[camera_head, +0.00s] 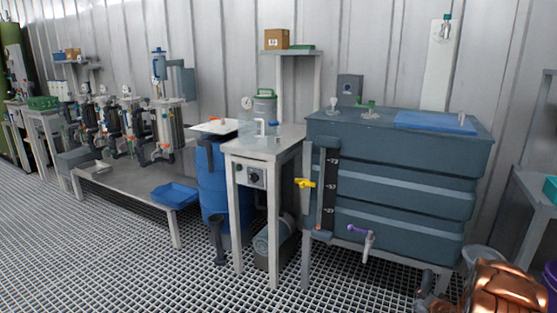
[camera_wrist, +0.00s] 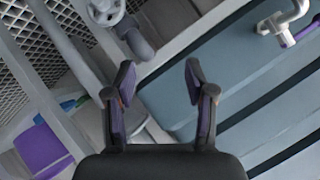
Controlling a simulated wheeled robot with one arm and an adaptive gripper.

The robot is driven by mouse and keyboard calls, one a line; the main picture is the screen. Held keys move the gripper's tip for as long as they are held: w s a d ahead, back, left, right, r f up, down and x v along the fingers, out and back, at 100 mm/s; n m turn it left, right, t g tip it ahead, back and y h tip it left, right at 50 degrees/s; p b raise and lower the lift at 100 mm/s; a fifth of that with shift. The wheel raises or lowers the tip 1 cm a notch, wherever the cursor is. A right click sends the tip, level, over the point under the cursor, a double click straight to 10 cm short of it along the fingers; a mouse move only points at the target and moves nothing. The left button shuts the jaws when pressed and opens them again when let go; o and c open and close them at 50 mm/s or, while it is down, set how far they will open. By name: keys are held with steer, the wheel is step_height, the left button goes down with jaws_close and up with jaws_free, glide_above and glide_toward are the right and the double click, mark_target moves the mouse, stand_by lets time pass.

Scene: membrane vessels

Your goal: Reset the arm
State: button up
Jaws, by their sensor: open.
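My gripper (camera_wrist: 158,88) is open and empty in the wrist view. Its two dark fingers with purple pads stand apart, with nothing between them. Beyond them are the side of a blue-grey tank and a light metal frame leg. In the head view, a copper-coloured part of my arm (camera_head: 500,290) shows at the bottom right corner, low beside the tank. The gripper itself is not clearly visible there.
The grating floor (camera_head: 110,260) at front left is clear.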

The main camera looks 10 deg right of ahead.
steer(key=a+r+n+g+p, duration=0.1)
steer(key=a+r+g+p, duration=0.2)
steer(key=r, duration=0.6)
steer(key=a+r+n+p, duration=0.2)
steer(key=a+r+p, duration=0.2)
steer(key=a+r, duration=0.3)
steer(key=s+a+r+n+g+p, duration=0.1)
steer(key=s+a+r+p, duration=0.1)
steer(key=s+a+r, duration=0.3)
steer(key=s+a+r+n+g+y+p, duration=0.1)
steer(key=a+r+p, duration=0.2)
steer(key=r, duration=0.4)
steer(key=s+a+r+g+p, duration=0.1)
steer(key=s+a+r+p, duration=0.1)
steer(key=s+a+r, duration=0.3)
steer(key=s+a+r+n+g+y+p, duration=0.1)
steer(key=s+a+r+n+g+p, duration=0.1)
steer(key=s+a+r+p, duration=0.2)
steer(key=s+a+r+n+g+y+p, duration=0.1)
steer(key=s+a+r+p, duration=0.4)
steer(key=s+a+r, duration=0.5)
steer(key=s+a+r+n+g+y+p, duration=0.1)
steer(key=s+a+r+n+g+p, duration=0.3)
steer(key=s, duration=1.4)
steer(key=a+r+p, duration=0.1)
steer(key=a+r, duration=0.3)
steer(key=r, duration=0.1)
steer(key=shift+r, duration=0.25)
